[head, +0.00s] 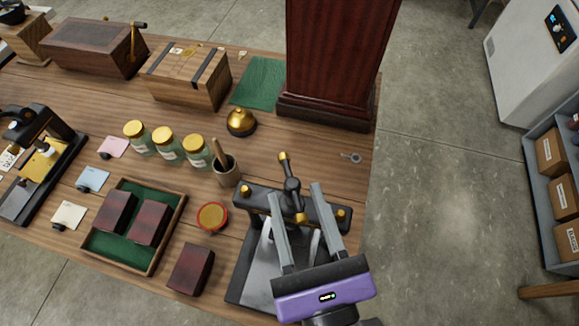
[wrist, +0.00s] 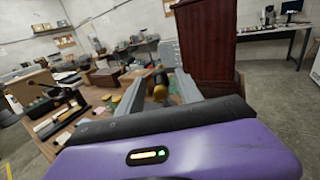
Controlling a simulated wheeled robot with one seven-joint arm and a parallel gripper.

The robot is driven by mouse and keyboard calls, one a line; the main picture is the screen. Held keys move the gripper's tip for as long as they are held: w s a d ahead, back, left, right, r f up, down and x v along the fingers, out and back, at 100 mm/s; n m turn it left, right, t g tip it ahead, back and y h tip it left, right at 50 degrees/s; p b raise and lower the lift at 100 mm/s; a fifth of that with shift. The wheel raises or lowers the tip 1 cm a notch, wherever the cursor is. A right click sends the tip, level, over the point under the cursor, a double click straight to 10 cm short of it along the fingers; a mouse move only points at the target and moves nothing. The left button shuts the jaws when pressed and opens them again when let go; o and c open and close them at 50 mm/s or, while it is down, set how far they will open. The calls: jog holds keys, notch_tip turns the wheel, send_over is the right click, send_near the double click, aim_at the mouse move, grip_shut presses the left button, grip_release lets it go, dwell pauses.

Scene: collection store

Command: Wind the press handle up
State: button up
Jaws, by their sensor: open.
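The press (head: 251,259) stands at the front right of the wooden table, a dark frame with brass knobs over a grey bed. Its handle (head: 284,163) is a dark bar with brass ends, on a hub at the top of the frame. One brass end points up and away. The other lies between the fingers of my gripper (head: 316,189). My gripper is open, its two grey fingers spread either side of that end. In the wrist view a brass knob (wrist: 160,90) shows between the fingertips. I cannot tell whether either finger touches the handle.
A tall red-brown case (head: 331,60) stands behind the press. A pot with a pestle (head: 227,172), a red-rimmed tin (head: 212,217) and a dark block (head: 190,270) stand to the left. A small key (head: 351,158) lies near the right table edge. Open floor lies beyond.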

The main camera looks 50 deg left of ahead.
aim_at(295, 194)
jog(key=shift+p+x, duration=0.7)
jog(key=shift+x, duration=1.85)
grip_shut()
